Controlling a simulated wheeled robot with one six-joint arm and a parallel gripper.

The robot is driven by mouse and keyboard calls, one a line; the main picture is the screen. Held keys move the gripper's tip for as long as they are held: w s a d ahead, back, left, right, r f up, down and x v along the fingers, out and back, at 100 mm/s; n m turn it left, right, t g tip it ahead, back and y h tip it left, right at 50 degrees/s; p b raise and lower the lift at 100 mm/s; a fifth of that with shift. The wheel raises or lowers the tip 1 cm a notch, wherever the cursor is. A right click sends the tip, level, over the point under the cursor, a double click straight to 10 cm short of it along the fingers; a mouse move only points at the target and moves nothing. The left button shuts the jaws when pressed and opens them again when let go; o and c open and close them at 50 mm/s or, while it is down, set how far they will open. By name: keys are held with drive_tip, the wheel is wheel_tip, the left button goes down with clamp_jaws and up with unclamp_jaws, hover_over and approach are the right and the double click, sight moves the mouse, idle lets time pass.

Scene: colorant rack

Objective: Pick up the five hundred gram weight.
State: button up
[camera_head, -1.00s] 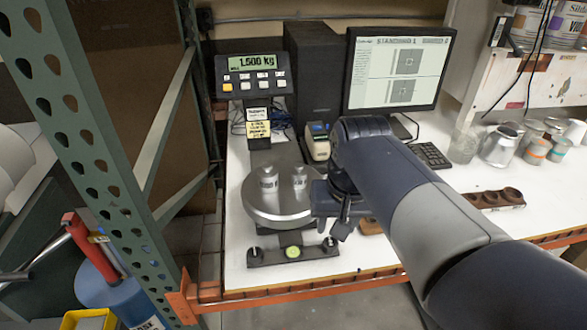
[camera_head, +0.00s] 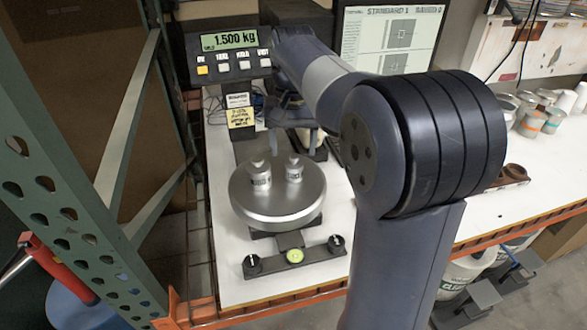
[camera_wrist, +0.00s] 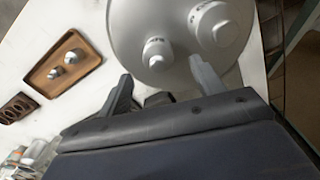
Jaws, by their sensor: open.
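Two silvery weights stand upright on the round scale pan (camera_head: 250,212). The smaller one, which looks like the five hundred gram weight (camera_head: 294,170), is on the right in the head view; it also shows in the wrist view (camera_wrist: 157,54). The larger weight (camera_head: 258,175) stands to its left and shows at the upper right in the wrist view (camera_wrist: 216,26). Their labels are too blurred to read surely. My gripper (camera_wrist: 162,70) is open and empty, its fingers either side of the near edge of the smaller weight's outline. In the head view it is behind the weights, partly hidden by my arm.
The scale display (camera_head: 229,40) reads 1.500 kg. A brown tray (camera_wrist: 38,88) with small weights lies left in the wrist view, beside a dark holed block (camera_wrist: 17,106). A monitor (camera_head: 385,40) stands behind; a green rack post (camera_head: 60,170) is at left.

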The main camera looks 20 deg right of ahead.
sight(294, 156)
drive_tip(key=shift+s+f, duration=0.2)
drive_tip(key=shift+f, duration=2.9)
drive_tip(key=shift+c, duration=0.4)
clamp_jaws()
